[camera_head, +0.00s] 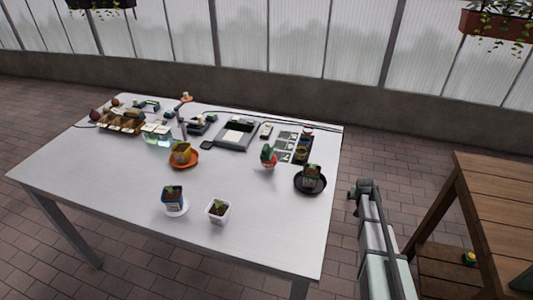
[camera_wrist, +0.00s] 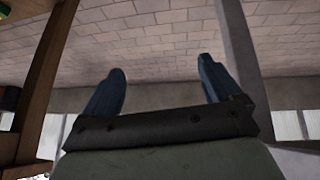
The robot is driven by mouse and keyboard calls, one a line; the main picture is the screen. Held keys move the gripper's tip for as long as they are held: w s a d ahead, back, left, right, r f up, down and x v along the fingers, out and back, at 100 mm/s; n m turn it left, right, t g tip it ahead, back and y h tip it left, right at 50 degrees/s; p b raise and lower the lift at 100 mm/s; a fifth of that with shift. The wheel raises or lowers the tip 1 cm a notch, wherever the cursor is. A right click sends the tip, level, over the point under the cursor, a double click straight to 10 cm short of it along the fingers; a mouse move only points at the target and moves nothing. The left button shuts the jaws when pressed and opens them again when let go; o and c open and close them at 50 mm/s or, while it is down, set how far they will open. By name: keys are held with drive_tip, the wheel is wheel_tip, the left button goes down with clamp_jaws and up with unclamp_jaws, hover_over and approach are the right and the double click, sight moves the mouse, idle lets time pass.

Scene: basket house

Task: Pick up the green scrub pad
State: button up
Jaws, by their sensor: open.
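I cannot make out the green scrub pad for certain. A small yellow-green thing (camera_head: 469,258) lies on the lower shelf of the wooden bench at the right in the head view; it is too small to name. A green and yellow edge (camera_wrist: 14,14) shows at the top left corner of the wrist view and is mostly cut off. My gripper (camera_wrist: 160,85) is open, with two blue fingers apart and nothing between them. In the head view, my arm's end (camera_head: 359,190) is in the gap between the white table and the wooden bench.
The white table (camera_head: 110,180) bears several potted seedlings, a cactus (camera_head: 268,155), a grey scale-like device (camera_head: 237,134) and an egg carton (camera_head: 120,122). The wooden bench (camera_head: 500,190) stands close on the right; its upper top is bare where visible. Brick floor shows between them.

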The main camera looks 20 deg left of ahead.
drive_tip(key=w+a+r+m+t, duration=0.15)
drive_tip(key=w+a+r, duration=0.25)
drive_tip(key=w+r, duration=0.55)
drive_tip(key=w+a+r+m+t, duration=0.15)
drive_tip(key=w+a+r, duration=0.35)
drive_tip(key=r, duration=0.8)
wheel_tip(320, 180, up, 18)
drive_tip(key=f+m+g+y, duration=0.1)
drive_tip(key=m+g, duration=0.8)
drive_tip(key=m, duration=0.6)
hover_over(266, 146)
wheel_tip(266, 146, down, 8)
drive_tip(key=shift+w+r, duration=0.15)
drive_tip(key=shift+r, duration=0.1)
drive_tip(key=shift+s+f, duration=0.15)
drive_tip(key=shift+f, duration=1.2)
drive_tip(key=shift+s+f, duration=0.15)
drive_tip(key=shift+f, duration=1.15)
drive_tip(key=shift+c, duration=0.3)
